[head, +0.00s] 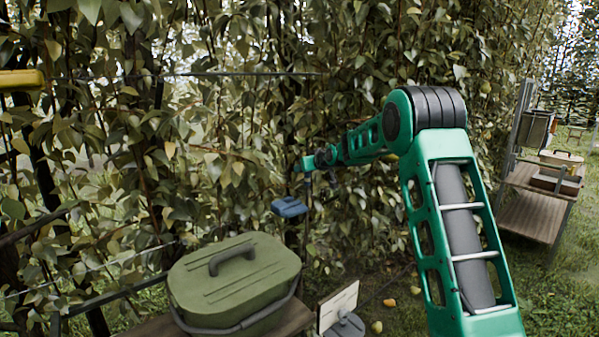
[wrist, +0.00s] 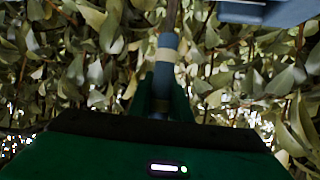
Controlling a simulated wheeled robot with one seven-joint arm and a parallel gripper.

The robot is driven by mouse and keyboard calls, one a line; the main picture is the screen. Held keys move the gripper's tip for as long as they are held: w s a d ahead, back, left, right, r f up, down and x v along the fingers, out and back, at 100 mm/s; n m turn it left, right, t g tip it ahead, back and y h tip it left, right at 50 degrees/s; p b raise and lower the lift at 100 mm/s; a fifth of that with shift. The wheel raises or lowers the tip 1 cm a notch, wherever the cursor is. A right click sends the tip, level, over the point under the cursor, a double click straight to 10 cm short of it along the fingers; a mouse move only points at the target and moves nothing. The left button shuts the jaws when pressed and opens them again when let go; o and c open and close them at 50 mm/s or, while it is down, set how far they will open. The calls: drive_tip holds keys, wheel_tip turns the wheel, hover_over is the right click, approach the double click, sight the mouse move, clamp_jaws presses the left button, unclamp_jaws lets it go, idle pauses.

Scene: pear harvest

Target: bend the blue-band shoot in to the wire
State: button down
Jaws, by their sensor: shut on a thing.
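My gripper (head: 305,164) is at the end of my outstretched green arm, close to the leafy pear wall. In the wrist view my gripper (wrist: 163,98) is shut on the blue-band shoot (wrist: 166,50), a thin brown stem with a blue and cream band just at and beyond the fingertips. In the head view a thin dark stem runs down below my gripper; the band is not clear there. A wire (head: 240,73) runs level across the foliage, above and behind my gripper. Leaves hide parts of it.
A blue block-like thing (head: 289,207) hangs just below my gripper; a blue thing also fills the wrist view's top right (wrist: 268,10). A green lidded box (head: 235,285) stands front left beside a pale board (head: 339,304). A wooden rack (head: 530,213) stands right. Fallen pears lie on the grass.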

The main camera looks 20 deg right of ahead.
drive_tip(key=c, duration=2)
unclamp_jaws()
drive_tip(key=shift+w+a+r, duration=0.1)
drive_tip(key=shift+a, duration=0.05)
drive_tip(key=shift+c, duration=0.2)
drive_tip(key=o, duration=0.4)
drive_tip(key=shift+w+f, duration=0.2)
drive_tip(key=shift+s+r, duration=0.1)
drive_tip(key=shift+r, duration=0.05)
drive_tip(key=v, duration=1)
drive_tip(key=shift+s, duration=0.35)
drive_tip(key=shift+d, duration=0.2)
